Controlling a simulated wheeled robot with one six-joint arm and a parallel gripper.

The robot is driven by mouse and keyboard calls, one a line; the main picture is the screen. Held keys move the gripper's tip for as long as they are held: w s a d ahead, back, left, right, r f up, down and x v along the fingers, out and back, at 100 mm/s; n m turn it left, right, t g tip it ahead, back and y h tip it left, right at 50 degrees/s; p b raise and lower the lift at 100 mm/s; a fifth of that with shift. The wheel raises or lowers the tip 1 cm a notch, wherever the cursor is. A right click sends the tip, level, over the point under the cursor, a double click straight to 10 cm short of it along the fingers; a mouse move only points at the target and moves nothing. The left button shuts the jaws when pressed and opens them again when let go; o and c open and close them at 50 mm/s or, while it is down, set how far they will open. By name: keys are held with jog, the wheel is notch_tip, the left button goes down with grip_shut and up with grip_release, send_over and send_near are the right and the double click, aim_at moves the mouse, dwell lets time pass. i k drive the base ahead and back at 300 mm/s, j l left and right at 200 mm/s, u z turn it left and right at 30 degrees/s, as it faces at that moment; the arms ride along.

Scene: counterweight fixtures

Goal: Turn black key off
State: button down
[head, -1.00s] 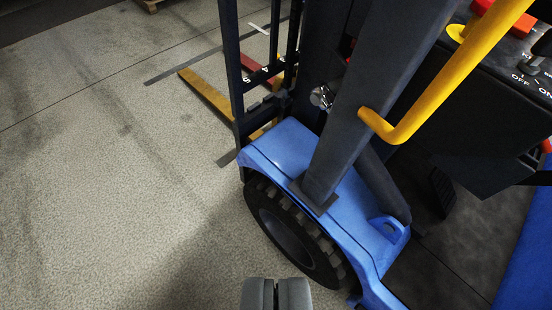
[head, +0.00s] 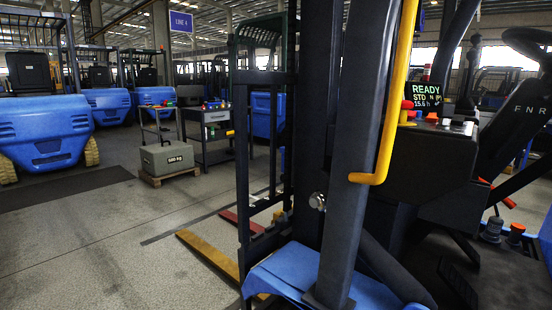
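The black key cannot be made out; the top of the forklift's dash console (head: 430,165) is seen almost edge-on. On the console are a red mushroom button on a yellow base (head: 406,111), small orange and white controls, and a lit display (head: 425,94) reading READY, STD and 15.6 h. Any OFF and ON marking is hidden at this angle. My gripper is out of view.
A dark pillar (head: 352,150) with a yellow grab bar (head: 392,100) stands left of the console. The mast (head: 262,130) and a yellow fork (head: 208,257) are further left. A steering wheel (head: 530,42) is at right. The floor at left is open.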

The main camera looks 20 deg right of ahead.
aim_at(446, 110)
jog(key=z, duration=1.3)
